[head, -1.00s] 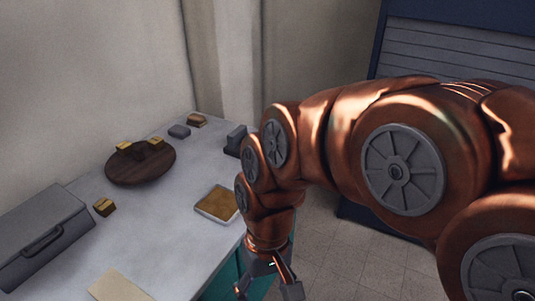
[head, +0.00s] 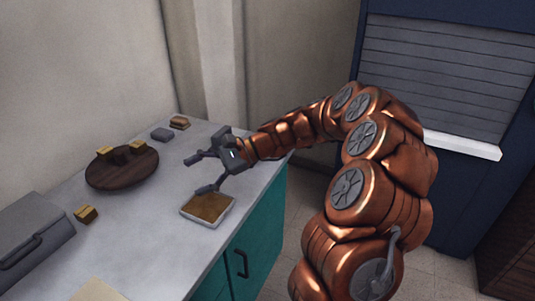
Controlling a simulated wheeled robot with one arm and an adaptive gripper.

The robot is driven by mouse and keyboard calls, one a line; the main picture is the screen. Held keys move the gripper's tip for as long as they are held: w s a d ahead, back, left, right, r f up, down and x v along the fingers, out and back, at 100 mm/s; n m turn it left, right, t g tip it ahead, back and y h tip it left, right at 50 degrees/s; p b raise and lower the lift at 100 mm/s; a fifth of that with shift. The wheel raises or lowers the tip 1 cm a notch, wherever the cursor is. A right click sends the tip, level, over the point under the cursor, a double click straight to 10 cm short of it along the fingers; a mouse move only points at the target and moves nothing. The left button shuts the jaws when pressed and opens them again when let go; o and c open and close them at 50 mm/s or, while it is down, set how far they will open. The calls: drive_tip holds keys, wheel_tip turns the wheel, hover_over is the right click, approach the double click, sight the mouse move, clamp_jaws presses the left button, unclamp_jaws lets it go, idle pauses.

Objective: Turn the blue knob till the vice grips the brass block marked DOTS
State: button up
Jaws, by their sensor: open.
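My gripper (head: 198,174) is open and empty above the right side of the table, its two fingers spread and pointing left. A grey upright thing, possibly the vice, stood at this table edge earlier; it is now mostly or wholly hidden behind my gripper. I cannot make out a blue knob. A small brass block (head: 86,214) lies alone on the table at the left. More brass pieces sit on a round dark wooden board (head: 122,177). No DOTS marking is readable on any of them.
A shallow tray with a brown inside (head: 183,211) lies near the front edge, just below my gripper. A grey case (head: 32,240) stands at the left. A grey block (head: 162,134) and a brown block (head: 180,122) lie at the back. The table middle (head: 150,215) is clear.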

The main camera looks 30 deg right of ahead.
drive_tip(key=w+d+f+m+t, duration=0.3)
drive_tip(key=w+d+m+t, duration=0.1)
drive_tip(key=d, duration=0.5)
drive_tip(key=w+d+f+m+t, duration=0.2)
drive_tip(key=w+d+m+t, duration=0.15)
drive_tip(key=d, duration=0.45)
drive_tip(key=d+f+m+t+h+b, duration=0.15)
drive_tip(key=d+f+m, duration=0.25)
drive_tip(key=d, duration=0.4)
drive_tip(key=d+f+m+t+h+p, duration=0.1)
drive_tip(key=d+f+m+t+h, duration=0.25)
drive_tip(key=d, duration=0.45)
drive_tip(key=shift+g, duration=0.25)
drive_tip(key=shift+r+x, duration=0.2)
drive_tip(key=shift+x, duration=3.4)
drive_tip(key=c, duration=1.2)
drive_tip(key=shift+o, duration=0.2)
